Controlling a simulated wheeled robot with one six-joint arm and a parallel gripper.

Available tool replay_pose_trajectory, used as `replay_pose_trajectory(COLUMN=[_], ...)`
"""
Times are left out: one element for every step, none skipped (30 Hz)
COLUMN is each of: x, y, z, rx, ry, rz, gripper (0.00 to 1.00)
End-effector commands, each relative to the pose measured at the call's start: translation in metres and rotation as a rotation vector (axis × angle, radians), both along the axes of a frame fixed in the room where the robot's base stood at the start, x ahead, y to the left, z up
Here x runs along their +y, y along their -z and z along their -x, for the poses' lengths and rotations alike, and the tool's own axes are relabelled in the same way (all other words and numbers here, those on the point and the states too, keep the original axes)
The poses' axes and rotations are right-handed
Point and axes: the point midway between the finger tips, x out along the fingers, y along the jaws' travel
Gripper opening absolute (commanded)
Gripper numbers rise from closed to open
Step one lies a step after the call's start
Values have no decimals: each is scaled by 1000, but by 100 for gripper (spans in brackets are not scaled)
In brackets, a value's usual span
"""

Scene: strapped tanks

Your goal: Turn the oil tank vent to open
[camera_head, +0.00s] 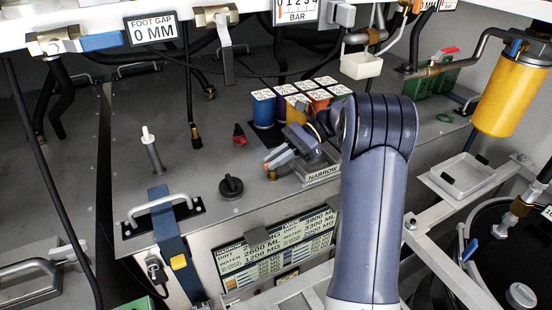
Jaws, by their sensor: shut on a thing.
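My gripper (270,161) is in the middle of the picture, over the grey tank top. Its jaws are shut on a small fitting that I take for the oil tank vent. A brass-coloured stub (272,175) shows just under the fingertips. The jaws hide most of the fitting, so I cannot tell how far its handle is turned. A black round knob (231,186) stands on the tank top to the left of my gripper, apart from it.
Several capped bottles, one of them blue (263,109), stand close behind my gripper. A red fitting (239,133) and a white-tipped post (150,150) are to the left. A blue strap (172,240) and a white handle (160,206) are at the front left. A yellow cylinder (511,95) hangs at the right.

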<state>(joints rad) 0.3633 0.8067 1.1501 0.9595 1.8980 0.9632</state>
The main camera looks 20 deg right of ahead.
Motion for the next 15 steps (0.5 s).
replay_pose_trajectory(x=[0,0,0,0,0,0,0,0,0,0,0,0,0,0,0], y=[0,0,0,0,0,0,0,0,0,0,0,0,0,0,0], z=[0,0,0,0,0,0,0,0,0,0,0,0,0,0,0], rx=[0,0,0,0,0,0,-1,-1,-1,-1,-1,-1,0,0,0], ry=[-2,-2,-2,-2,-2,-2,-1,-1,-1,-1,-1,-1,-1,-1,-1], rz=[0,0,0,0,0,0,0,0,0,0,0,0,0,0,0], gripper=[0,0,0,0,0,0,0,0,13,16,18,22,24,26,30])
